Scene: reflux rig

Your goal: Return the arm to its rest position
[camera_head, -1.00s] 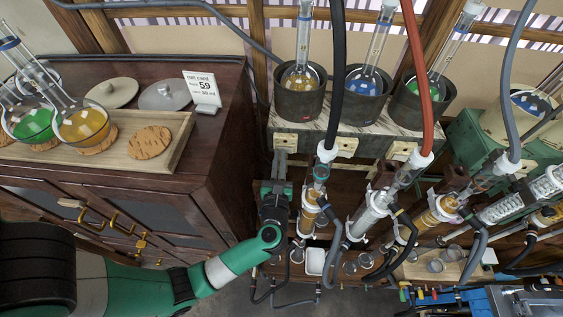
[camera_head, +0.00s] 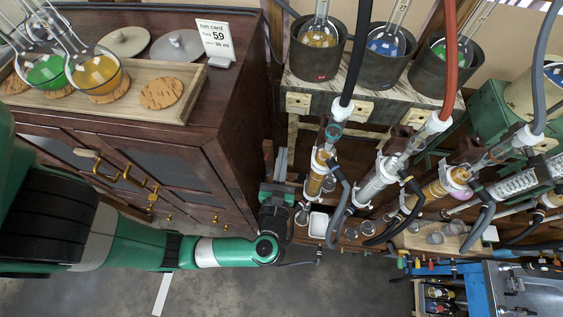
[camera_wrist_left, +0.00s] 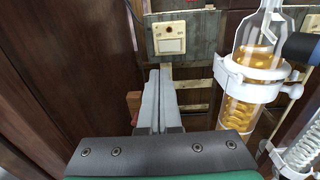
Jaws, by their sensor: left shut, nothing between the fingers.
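My left arm comes in from the left in the head view, low in front of the dark wooden cabinet (camera_head: 180,150). My left gripper (camera_head: 281,160) points away toward the rig, between the cabinet's side and the leftmost condenser (camera_head: 318,172). In the left wrist view the two grey fingers (camera_wrist_left: 157,100) lie together, shut and empty. The amber coiled condenser in its white clamp (camera_wrist_left: 250,85) stands to the right of the fingers, apart from them. My right gripper is not in view.
A wooden tray (camera_head: 190,84) with round flasks and cork rings sits on the cabinet. Heating pots with flasks (camera_head: 318,62) stand on the shelf behind. Several hoses and condensers crowd the right. The grey floor (camera_head: 300,295) at the front is clear.

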